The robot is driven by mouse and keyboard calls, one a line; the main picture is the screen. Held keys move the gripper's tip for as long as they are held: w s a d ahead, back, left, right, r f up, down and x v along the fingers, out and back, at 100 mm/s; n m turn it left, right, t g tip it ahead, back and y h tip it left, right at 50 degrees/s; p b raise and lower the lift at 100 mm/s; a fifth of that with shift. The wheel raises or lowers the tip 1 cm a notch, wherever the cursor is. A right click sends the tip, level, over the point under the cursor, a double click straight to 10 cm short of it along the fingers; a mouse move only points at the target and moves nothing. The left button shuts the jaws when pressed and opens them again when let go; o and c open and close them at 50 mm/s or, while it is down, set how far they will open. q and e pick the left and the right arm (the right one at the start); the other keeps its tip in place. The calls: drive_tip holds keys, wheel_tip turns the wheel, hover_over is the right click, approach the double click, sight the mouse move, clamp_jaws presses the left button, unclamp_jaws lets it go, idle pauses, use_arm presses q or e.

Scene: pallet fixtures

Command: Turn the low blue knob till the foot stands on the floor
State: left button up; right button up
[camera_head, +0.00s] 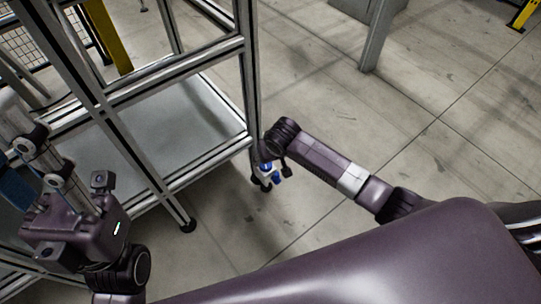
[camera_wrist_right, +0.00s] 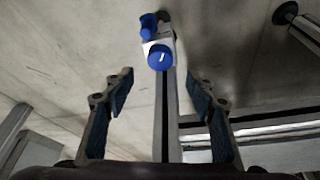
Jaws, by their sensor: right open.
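A white fitting with two blue knobs sits at the bottom of an upright frame post. In the right wrist view, the round blue knob (camera_wrist_right: 160,57) with a white mark faces me. A smaller blue knob (camera_wrist_right: 148,25) lies beyond it, nearer the floor end. The fitting (camera_head: 266,175) also shows in the head view, partly behind my right gripper (camera_head: 273,154). My right gripper's fingers (camera_wrist_right: 160,78) are open, one on each side of the post, apart from both knobs. The foot below the fitting is mostly hidden; its floor contact cannot be told. My left gripper (camera_head: 70,195) is at the left; its jaws are unclear.
The aluminium frame (camera_head: 115,125) with a grey lower panel (camera_head: 185,120) stands at the left. Another frame foot (camera_head: 188,225) is at its near corner, and a foot (camera_wrist_right: 285,12) shows in the wrist view. The floor (camera_head: 430,150) to the right is mostly free.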

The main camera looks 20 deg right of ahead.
drive_tip(key=shift+v, duration=1.5)
